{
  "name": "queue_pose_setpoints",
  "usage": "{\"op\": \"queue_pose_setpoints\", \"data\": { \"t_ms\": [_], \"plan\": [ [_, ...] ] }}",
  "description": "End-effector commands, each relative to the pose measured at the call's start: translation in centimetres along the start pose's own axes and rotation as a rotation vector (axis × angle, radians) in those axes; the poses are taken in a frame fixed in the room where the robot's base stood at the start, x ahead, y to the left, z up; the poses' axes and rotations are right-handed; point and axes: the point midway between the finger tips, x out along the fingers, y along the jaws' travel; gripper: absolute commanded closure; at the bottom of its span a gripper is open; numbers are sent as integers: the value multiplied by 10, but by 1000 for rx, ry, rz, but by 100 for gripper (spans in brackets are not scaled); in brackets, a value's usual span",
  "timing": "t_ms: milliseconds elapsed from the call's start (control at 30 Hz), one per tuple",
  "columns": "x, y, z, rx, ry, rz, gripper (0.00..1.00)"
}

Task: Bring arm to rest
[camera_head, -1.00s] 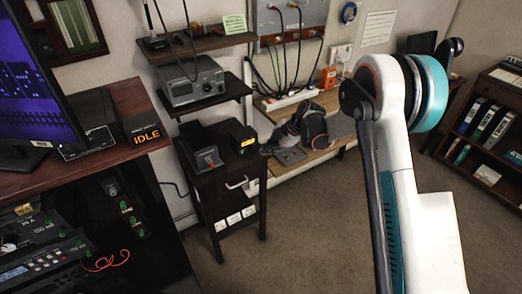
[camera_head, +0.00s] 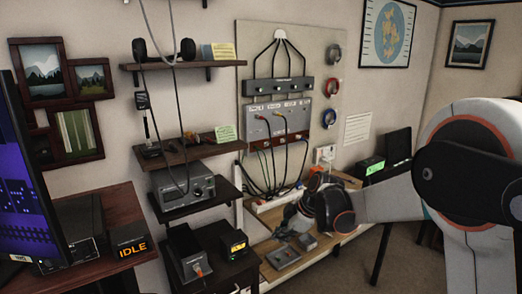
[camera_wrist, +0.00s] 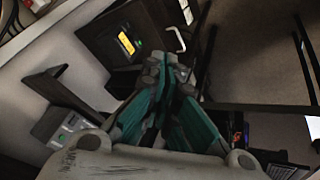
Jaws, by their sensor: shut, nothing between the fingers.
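My arm (camera_head: 385,200) reaches in from the right of the head view, its large white and dark joint close to the camera. My gripper (camera_head: 294,218) is at the arm's far end, in front of the low wooden bench (camera_head: 268,272). In the wrist view my gripper (camera_wrist: 168,65) has its teal and grey fingers drawn together, with nothing between them. Whether it touches the bench cannot be told from the head view.
A grey device (camera_head: 283,256) lies on the bench near my gripper. A dark cabinet with a yellow-lit box (camera_head: 234,243) stands left of it. Shelves hold a radio (camera_head: 184,190). A cabled panel (camera_head: 277,122) is on the wall behind. An IDLE sign (camera_head: 131,247) sits at left.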

Motion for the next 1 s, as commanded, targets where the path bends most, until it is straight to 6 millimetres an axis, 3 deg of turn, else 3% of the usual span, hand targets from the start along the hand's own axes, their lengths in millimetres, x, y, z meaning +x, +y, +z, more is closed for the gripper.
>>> {"op": "queue_pose_setpoints", "data": {
  "t_ms": [33, 200, 500, 700, 1000],
  "plan": [
    [-18, -8, -1, 49, -14, 13, 100],
    [-69, -33, 1, 232, -59, 64, 100],
    [-144, -91, 11, 551, -114, 176, 100],
    [-182, -136, 23, 759, -129, 263, 100],
    [-218, -208, 48, 1058, -119, 404, 100]
  ]
}}
